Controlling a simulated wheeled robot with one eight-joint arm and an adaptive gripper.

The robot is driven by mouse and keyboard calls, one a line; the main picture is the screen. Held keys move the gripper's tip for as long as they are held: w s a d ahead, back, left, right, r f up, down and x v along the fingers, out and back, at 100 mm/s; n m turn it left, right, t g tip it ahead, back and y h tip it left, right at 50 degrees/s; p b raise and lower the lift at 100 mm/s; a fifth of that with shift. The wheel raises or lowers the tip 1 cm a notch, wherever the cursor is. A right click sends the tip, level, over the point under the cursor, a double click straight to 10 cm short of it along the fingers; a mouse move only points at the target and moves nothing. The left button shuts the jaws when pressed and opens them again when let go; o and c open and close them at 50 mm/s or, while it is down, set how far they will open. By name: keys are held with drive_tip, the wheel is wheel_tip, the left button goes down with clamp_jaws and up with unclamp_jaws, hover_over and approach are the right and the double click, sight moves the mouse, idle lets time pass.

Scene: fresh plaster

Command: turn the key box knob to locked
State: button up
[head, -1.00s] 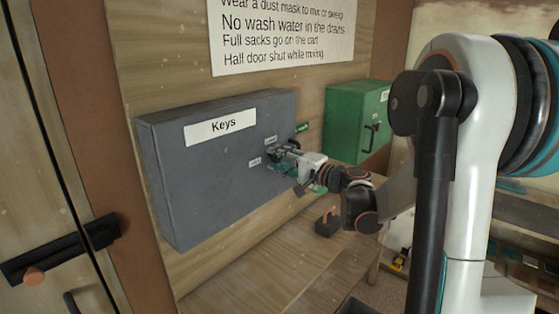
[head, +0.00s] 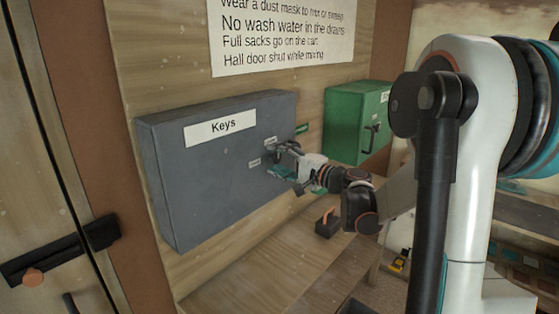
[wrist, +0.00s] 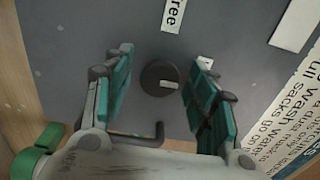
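The grey key box (head: 200,190), labelled Keys, is on the wooden wall in the head view. Its dark round knob (wrist: 160,78) shows in the wrist view, with a white mark on its right part. A label reading "free" (wrist: 172,14) is above the knob there. A second label (wrist: 203,62) is partly hidden behind a finger, its text unreadable. My gripper (wrist: 160,92) is open, with one teal finger on each side of the knob and visible gaps between. In the head view, my gripper (head: 281,160) is at the box's right part and hides the knob.
A green box (head: 352,125) is on the wall to the right. A dark block with an orange handle (head: 327,222) stands on the wooden bench (head: 235,285) below. A dark bent bar (wrist: 150,132) is below the knob in the wrist view. A latched door is at left.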

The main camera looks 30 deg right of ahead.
drive_tip(key=v, duration=1.2)
idle(0.4)
